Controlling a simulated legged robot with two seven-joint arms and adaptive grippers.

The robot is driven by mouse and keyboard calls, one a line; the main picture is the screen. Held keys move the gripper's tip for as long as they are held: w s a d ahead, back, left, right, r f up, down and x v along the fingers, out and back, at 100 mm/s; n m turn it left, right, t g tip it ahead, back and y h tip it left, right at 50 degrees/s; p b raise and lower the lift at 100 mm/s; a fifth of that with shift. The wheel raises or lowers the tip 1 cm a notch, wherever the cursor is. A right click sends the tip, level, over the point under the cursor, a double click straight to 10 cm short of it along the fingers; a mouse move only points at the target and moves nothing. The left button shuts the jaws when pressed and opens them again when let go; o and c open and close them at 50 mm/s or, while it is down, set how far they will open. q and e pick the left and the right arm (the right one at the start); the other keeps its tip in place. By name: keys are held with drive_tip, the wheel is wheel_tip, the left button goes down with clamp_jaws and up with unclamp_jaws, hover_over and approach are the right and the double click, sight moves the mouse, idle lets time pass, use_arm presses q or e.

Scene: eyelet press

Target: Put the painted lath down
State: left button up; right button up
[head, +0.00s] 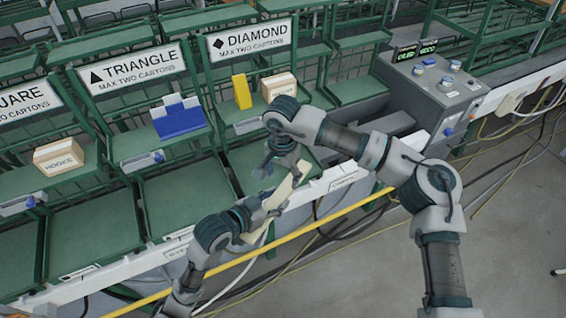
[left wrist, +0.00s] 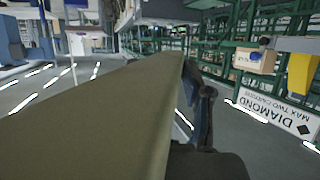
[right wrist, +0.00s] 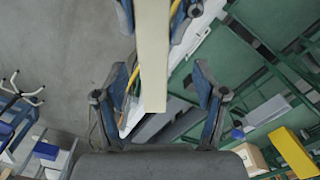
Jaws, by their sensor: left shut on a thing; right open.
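The painted lath (head: 284,190) is a long, flat, cream board. It slants over the front edge of the green shelves in the head view. My left gripper (head: 251,212) is shut on the lath toward its lower end. The lath fills the middle of the left wrist view (left wrist: 95,115), with one dark finger beside it. My right gripper (head: 272,166) is open near the upper part of the lath. In the right wrist view the lath (right wrist: 153,55) reaches down between the spread fingers, with gaps on both sides. Contact with the right gripper's palm cannot be told.
Green racks carry TRIANGLE (head: 136,68) and DIAMOND (head: 250,40) signs. A hooks carton (head: 59,157), blue bin (head: 180,118), yellow block (head: 242,92) and another carton (head: 279,87) stand on them. A grey control box (head: 434,85) is at right. A yellow rail (head: 300,236) runs along the front.

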sight(281, 187)
use_arm(q)
drive_tip(key=shift+a, duration=0.25)
use_arm(e)
drive_tip(key=f, duration=0.5)
drive_tip(key=shift+a+f, duration=0.25)
drive_tip(key=shift+f, duration=0.1)
use_arm(q)
drive_tip(key=shift+d, duration=0.1)
use_arm(e)
drive_tip(key=shift+d, duration=0.1)
drive_tip(key=shift+c, duration=0.9)
drive_tip(key=c, duration=0.8)
use_arm(q)
drive_tip(key=shift+s, duration=0.1)
use_arm(e)
drive_tip(key=shift+c, duration=0.7)
drive_tip(key=o, duration=1.1)
drive_tip(key=shift+r, duration=0.1)
